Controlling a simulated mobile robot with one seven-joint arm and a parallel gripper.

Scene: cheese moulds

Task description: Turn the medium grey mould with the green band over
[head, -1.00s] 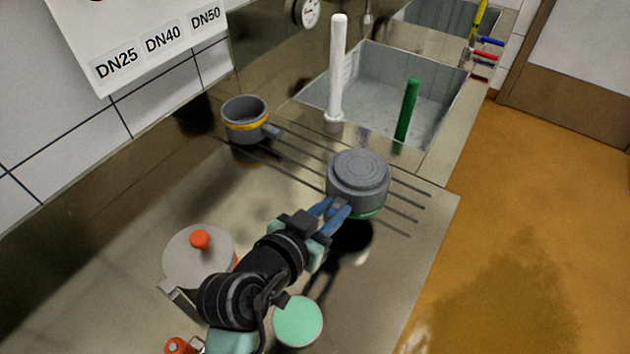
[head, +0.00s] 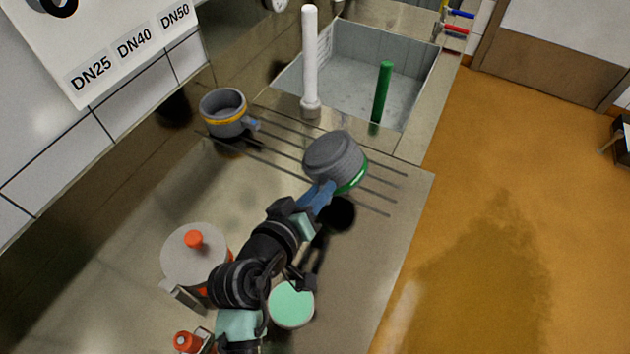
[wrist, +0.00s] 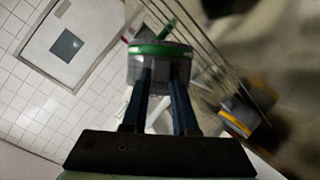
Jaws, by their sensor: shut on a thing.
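The medium grey mould with the green band (head: 336,158) is held above the slotted part of the steel counter. It is tilted, with its ridged closed end facing up and left and the green band low on its right side. My gripper (head: 325,191) is shut on it at its near side, where the blue fingers meet it. In the wrist view the mould (wrist: 160,72) sits between the ends of the two fingers (wrist: 160,85), its green band across the far part. The mould's open side is hidden in the head view.
A grey mould with a yellow band (head: 224,112) stands open-side up at the back left. A white upright pipe (head: 310,60) and a green rod (head: 382,92) stand by the sink (head: 410,65). A lidded pot (head: 195,262) and a mint-green round thing (head: 291,306) flank my arm.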

